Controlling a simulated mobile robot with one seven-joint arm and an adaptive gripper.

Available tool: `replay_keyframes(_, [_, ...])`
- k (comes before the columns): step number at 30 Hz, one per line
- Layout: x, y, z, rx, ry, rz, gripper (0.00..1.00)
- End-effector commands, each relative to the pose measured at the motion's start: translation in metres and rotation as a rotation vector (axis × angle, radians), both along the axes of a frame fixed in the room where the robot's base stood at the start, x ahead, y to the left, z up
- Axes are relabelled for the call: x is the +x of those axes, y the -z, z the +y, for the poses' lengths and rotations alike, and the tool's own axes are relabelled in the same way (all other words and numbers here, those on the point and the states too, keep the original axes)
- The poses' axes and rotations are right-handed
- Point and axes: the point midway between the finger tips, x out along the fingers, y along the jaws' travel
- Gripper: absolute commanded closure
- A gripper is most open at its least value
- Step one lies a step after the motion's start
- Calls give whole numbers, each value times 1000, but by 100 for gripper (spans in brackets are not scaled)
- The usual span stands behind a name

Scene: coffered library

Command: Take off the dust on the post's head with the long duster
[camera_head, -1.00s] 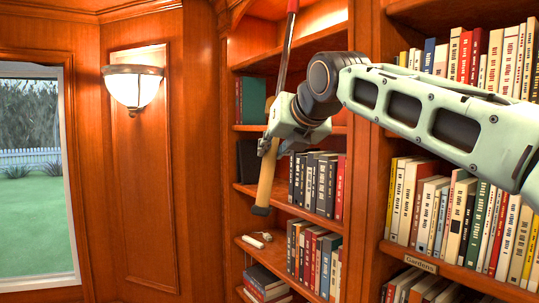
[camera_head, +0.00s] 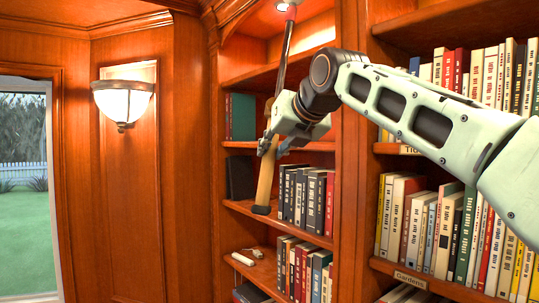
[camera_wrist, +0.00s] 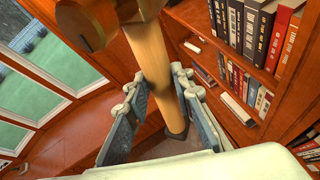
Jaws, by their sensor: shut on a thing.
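The long duster has a pale wooden handle (camera_head: 265,185) with a dark end cap, and a thin dark shaft (camera_head: 287,45) running up, tilted slightly right. A red collar shows near the top edge of the head view; the duster's upper end is cut off there. My gripper (camera_head: 272,146) is shut on the handle, which also passes between both fingers in the wrist view (camera_wrist: 150,55). The handle's capped end hangs free below the fingers. I cannot make out the post's head or any dust in either view.
Tall wooden bookshelves (camera_head: 355,200) full of books stand behind and right of my arm. A lit wall lamp (camera_head: 123,98) is on the panel to the left. A window (camera_head: 25,190) is at far left. A round wooden piece (camera_wrist: 82,25) shows beside the handle; I cannot tell what it is.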

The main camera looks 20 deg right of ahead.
Motion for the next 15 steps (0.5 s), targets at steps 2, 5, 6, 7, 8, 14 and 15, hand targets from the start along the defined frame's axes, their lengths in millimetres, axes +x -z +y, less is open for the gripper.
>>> replay_keyframes(2, [1,-5,-2,1,-1,-4,100])
replay_keyframes(5, [2,-9,-5,0,0,-4,100])
replay_keyframes(6, [2,-10,-6,1,-1,-4,100])
replay_keyframes(7, [2,-12,-6,1,-1,-5,100])
replay_keyframes(8, [3,-13,-7,1,-1,-5,100])
replay_keyframes(14, [4,-20,-13,0,-1,-5,100])
replay_keyframes(15, [5,-22,-14,0,-2,-6,100])
